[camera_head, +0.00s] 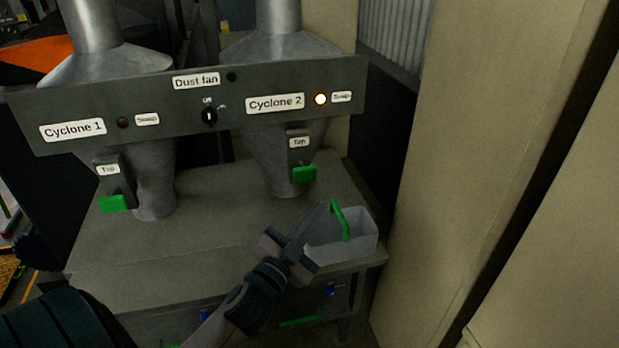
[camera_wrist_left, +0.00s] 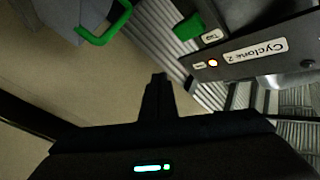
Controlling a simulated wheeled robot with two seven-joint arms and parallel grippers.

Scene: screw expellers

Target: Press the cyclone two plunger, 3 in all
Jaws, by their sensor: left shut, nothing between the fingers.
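The Cyclone 2 tap (camera_head: 304,174) is a green plunger block under a small "Tap" label, at the lower front of the right-hand metal cone. It shows in the left wrist view (camera_wrist_left: 188,27) at the top, upside down, beside the Cyclone 2 panel (camera_wrist_left: 255,55). My left gripper (camera_head: 318,217) is in front of and below this tap, close to the grey bin, apart from the tap. In the left wrist view its fingers (camera_wrist_left: 160,80) are together and empty. My right gripper is not in view.
A grey bin (camera_head: 362,240) with a green handle (camera_head: 340,219) stands at the bench's right corner. A lamp (camera_head: 320,99) glows beside the Cyclone 2 label. The Cyclone 1 tap (camera_head: 112,203) is at left. Tall beige panels (camera_head: 480,150) close off the right. The bench top (camera_head: 200,255) is mostly clear.

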